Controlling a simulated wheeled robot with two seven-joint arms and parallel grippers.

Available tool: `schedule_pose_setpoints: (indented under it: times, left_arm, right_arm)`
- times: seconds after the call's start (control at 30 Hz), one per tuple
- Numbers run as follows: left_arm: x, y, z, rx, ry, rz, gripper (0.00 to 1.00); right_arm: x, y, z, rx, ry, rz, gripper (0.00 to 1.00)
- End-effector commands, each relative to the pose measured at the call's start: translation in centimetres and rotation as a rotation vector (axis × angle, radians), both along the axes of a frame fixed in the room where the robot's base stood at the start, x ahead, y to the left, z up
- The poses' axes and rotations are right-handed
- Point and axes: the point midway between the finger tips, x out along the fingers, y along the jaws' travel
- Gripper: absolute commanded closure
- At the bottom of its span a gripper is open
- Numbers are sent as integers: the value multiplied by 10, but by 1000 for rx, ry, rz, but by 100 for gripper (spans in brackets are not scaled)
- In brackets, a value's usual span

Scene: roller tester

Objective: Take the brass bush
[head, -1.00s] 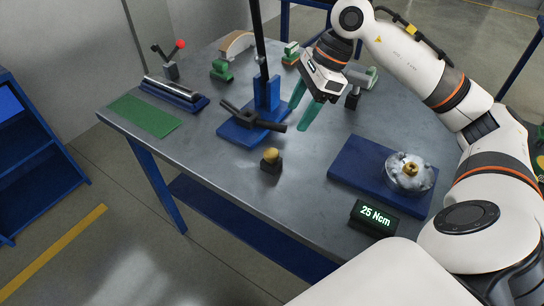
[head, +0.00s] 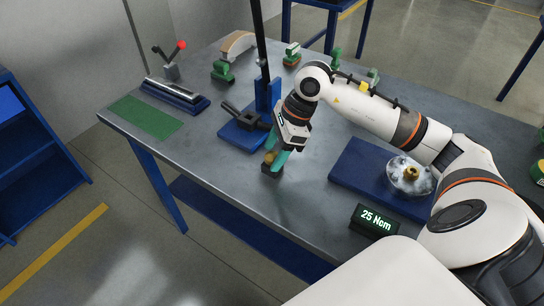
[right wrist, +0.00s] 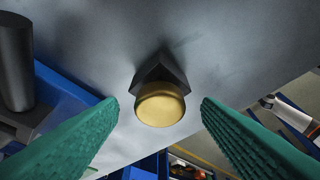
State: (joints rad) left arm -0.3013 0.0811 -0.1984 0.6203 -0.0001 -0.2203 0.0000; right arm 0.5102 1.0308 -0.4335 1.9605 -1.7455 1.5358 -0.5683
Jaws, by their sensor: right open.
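The brass bush (right wrist: 160,104), a short gold cylinder, sits on a small dark block (right wrist: 161,70) near the table's front edge. In the head view the bush (head: 268,157) is partly hidden by my right gripper's teal fingers, and the block (head: 266,171) shows below it. My right gripper (head: 275,160) is at the bush, pointing down. In the right wrist view its fingers (right wrist: 160,106) stand apart on either side of the bush, with a gap on both sides. My left gripper is not in view.
A blue stand with a black post and lever (head: 240,133) stands close behind the gripper. To the right, a blue plate (head: 352,168) carries a clear round part with a brass centre (head: 411,173). A display (head: 374,219) reads 25 Ncm. The table front is mostly clear.

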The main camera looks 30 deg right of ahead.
Motion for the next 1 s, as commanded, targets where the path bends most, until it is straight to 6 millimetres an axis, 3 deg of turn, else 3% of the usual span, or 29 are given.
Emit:
schedule_pose_setpoints:
  times: [0.27,0.57,0.83,1.0]
  left_arm:
    - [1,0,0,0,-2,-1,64]
    - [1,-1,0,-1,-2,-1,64]
    - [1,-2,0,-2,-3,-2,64]
    - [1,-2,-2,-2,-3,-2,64]
  right_arm:
    - [1,1,-4,0,-1,0,41]
    - [1,1,-3,0,-1,0,89]
    - [1,1,0,0,-3,-1,89]
    - [2,1,23,-2,-7,0,89]
